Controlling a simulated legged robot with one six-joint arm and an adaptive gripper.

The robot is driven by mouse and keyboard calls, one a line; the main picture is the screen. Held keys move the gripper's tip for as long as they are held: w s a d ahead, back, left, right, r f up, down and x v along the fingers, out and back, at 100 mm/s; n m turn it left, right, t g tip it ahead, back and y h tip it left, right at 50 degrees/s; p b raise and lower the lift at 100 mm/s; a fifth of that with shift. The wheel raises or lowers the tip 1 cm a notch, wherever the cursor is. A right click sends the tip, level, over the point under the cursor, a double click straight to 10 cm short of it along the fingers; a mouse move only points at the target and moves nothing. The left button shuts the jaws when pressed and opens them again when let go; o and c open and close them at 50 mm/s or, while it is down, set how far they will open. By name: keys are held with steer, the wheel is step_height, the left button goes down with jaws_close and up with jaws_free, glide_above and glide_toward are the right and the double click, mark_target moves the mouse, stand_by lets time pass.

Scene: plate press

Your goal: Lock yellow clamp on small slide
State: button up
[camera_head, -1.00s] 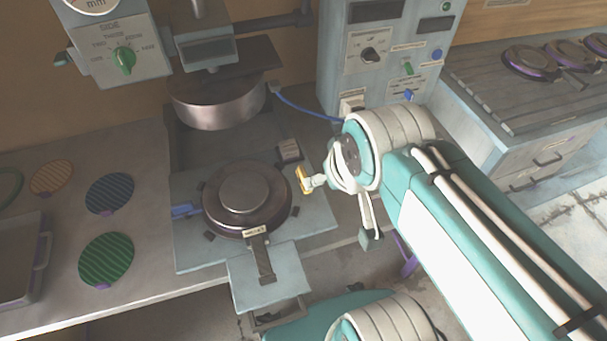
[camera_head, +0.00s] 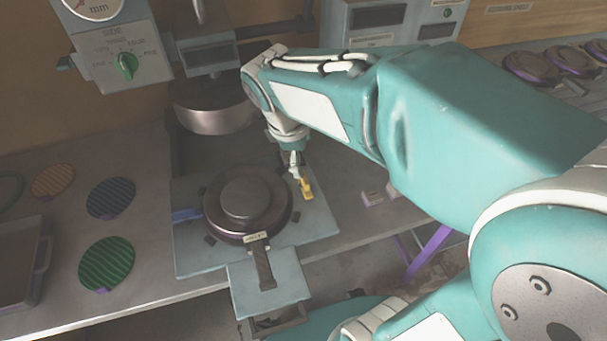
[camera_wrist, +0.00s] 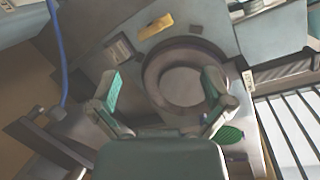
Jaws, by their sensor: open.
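The yellow clamp (camera_head: 306,189) sits at the right side of the light grey plate (camera_head: 315,222) that bears the dark round mould (camera_head: 248,204). It also shows in the wrist view (camera_wrist: 155,27), near the top, beyond the mould. My gripper (camera_head: 295,168) points down just behind the yellow clamp, close to it in the head view; I cannot tell whether they touch. Which part is the small slide I cannot tell for sure.
A blue clamp (camera_head: 186,214) is on the plate's left side. The round press head (camera_head: 215,112) hangs behind my gripper. A dark handle (camera_head: 264,268) extends from the mould's front. Coloured round discs (camera_head: 106,262) and a tray (camera_head: 22,270) lie on the left of the bench.

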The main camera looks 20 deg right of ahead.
mark_target(305, 186)
steer(key=w+a+f+n+g+h, duration=0.1)
steer(key=w+a+f+n+h, duration=0.1)
steer(key=w+f+n, duration=0.3)
steer(key=shift+n, duration=0.4)
steer(key=x, duration=1)
steer(key=shift+s, duration=0.2)
steer(key=c, duration=1.1)
